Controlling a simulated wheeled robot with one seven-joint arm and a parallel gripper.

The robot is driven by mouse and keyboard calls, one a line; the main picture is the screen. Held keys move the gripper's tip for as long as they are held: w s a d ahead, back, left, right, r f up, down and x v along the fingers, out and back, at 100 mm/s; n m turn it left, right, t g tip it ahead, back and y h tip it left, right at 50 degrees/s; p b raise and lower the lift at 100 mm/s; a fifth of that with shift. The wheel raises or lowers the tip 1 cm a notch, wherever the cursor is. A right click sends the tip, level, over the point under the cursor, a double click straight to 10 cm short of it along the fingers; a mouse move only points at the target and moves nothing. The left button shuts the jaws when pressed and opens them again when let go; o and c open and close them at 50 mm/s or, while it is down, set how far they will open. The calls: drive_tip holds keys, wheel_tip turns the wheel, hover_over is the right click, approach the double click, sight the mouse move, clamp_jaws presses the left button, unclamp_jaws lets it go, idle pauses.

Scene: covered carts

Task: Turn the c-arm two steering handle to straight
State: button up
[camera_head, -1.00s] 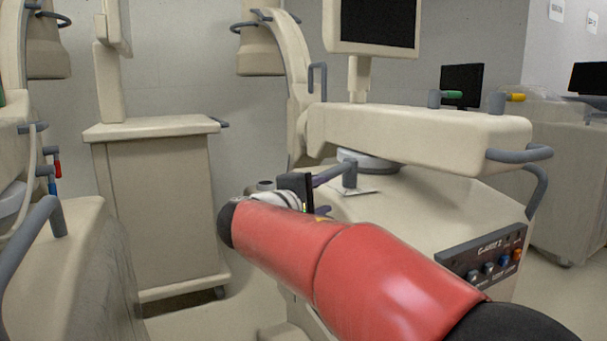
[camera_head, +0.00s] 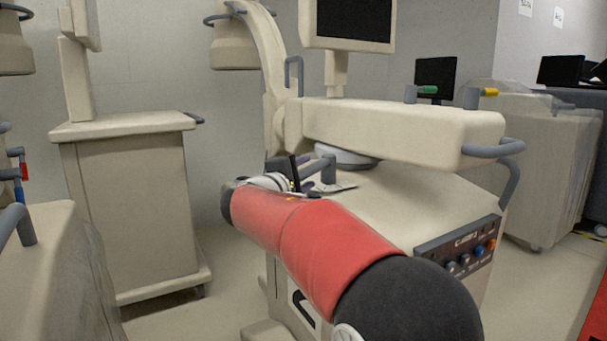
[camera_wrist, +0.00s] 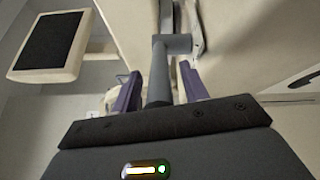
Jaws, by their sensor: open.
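The c-arm two (camera_head: 400,125) is the cream machine in the middle, with a dark labelled panel on its front right. Its grey steering handle (camera_head: 328,170) stands on the sloped top below the horizontal beam. In the wrist view the handle (camera_wrist: 158,80) is a grey bar ending in a cross piece at the top. My gripper (camera_wrist: 160,88) is open, with one purple finger on each side of the bar. A gap shows on the right side; contact on the left is unclear. In the head view my red arm hides most of the gripper (camera_head: 302,184).
The control panel (camera_head: 458,250) has several coloured knobs. A cream cart (camera_head: 125,200) stands at the left, and another covered machine (camera_head: 60,255) is at the near left. A covered cart (camera_head: 550,165) is at the right. Bare floor lies between the left cart and c-arm two.

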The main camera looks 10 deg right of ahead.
clamp_jaws()
drive_tip(key=shift+d+f, duration=0.1)
drive_tip(key=s+d+n+t+y+b, duration=0.1)
drive_tip(key=d+n+y+b, duration=0.1)
drive_tip(key=d+n+y, duration=0.1)
drive_tip(key=s+d+n+t+y+b, duration=0.1)
drive_tip(key=d+n+t+y+b, duration=0.1)
drive_tip(key=y, duration=0.4)
drive_tip(key=s+d+n+t+y+b, duration=0.1)
drive_tip(key=d+n+y+b, duration=0.1)
drive_tip(key=d+n+y, duration=0.2)
drive_tip(key=shift+s+d+r+t+y+b, duration=0.1)
drive_tip(key=shift+d+r+t+y+b, duration=0.1)
drive_tip(key=shift+d, duration=0.15)
drive_tip(key=shift+d+r+t+y+b, duration=0.1)
drive_tip(key=shift+d+b, duration=0.1)
drive_tip(key=shift+d, duration=0.15)
drive_tip(key=shift+w+d+f+n+g+y+p, duration=0.1)
drive_tip(key=shift+w+d+n+g+y+p, duration=0.1)
drive_tip(key=shift+d+n+y+p, duration=0.7)
drive_tip(key=shift+w+d+f+n+g+y+p, duration=0.15)
drive_tip(key=shift+d+n+y+p, duration=0.4)
drive_tip(key=shift+y, duration=0.55)
drive_tip(key=shift+s+r, duration=0.1)
drive_tip(key=shift+a, duration=0.1)
